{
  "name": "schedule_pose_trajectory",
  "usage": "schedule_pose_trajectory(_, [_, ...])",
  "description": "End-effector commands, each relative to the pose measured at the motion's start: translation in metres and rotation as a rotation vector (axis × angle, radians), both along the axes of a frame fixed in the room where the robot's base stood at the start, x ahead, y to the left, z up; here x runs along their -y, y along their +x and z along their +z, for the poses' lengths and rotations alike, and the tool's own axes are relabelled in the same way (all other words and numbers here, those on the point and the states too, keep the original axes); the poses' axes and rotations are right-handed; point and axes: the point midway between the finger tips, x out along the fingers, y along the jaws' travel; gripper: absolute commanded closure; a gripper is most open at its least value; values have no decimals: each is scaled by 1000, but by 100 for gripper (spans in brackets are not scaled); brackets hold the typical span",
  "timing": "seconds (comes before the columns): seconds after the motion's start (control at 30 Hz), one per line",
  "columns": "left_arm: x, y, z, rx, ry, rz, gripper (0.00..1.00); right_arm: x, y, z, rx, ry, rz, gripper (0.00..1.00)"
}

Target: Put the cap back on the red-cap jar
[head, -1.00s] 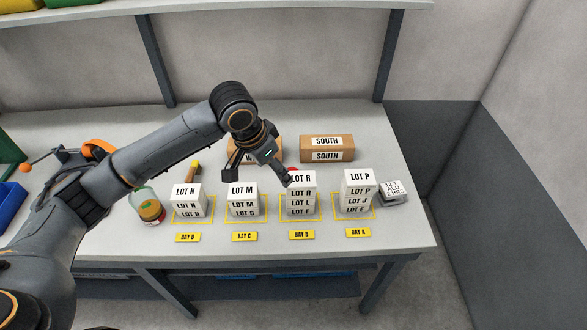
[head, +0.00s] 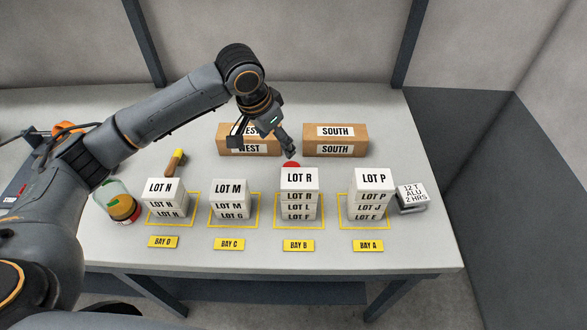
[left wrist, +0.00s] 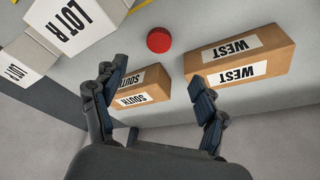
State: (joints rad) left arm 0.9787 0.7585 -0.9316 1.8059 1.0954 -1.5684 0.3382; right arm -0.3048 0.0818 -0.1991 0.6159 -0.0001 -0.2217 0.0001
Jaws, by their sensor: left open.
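A red cap (head: 291,164) lies on the table just behind the LOT R stack, partly hidden by it in the head view. The whole round cap shows in the left wrist view (left wrist: 159,40), with clear table around it. A clear jar (head: 123,208) with amber contents stands at the table's left, beside the LOT N stack. My left gripper (head: 264,141) is open and empty, above the table near the cap. In the left wrist view its spread fingers (left wrist: 154,86) point toward the cap without touching it. My right gripper is not in view.
White lot stacks, including LOT R (head: 299,179), stand in yellow-outlined bays along the front. WEST boxes (head: 236,149) and SOUTH boxes (head: 336,150) stand behind. A yellow-and-brown tool (head: 175,163) lies behind LOT N. A grey labelled block (head: 411,197) sits at the right.

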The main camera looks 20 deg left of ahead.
Motion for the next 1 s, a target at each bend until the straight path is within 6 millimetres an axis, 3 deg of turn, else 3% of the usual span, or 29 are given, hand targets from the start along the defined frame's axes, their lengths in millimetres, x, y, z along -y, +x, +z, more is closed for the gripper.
schedule_pose_trajectory(0.3, [1,1,-3,-1,0,0,27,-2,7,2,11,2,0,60])
schedule_pose_trajectory(0.7, [11,19,-69,-1,-1,1,27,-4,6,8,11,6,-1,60])
schedule_pose_trajectory(1.0, [13,23,-82,1,-1,-1,27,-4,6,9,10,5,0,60])
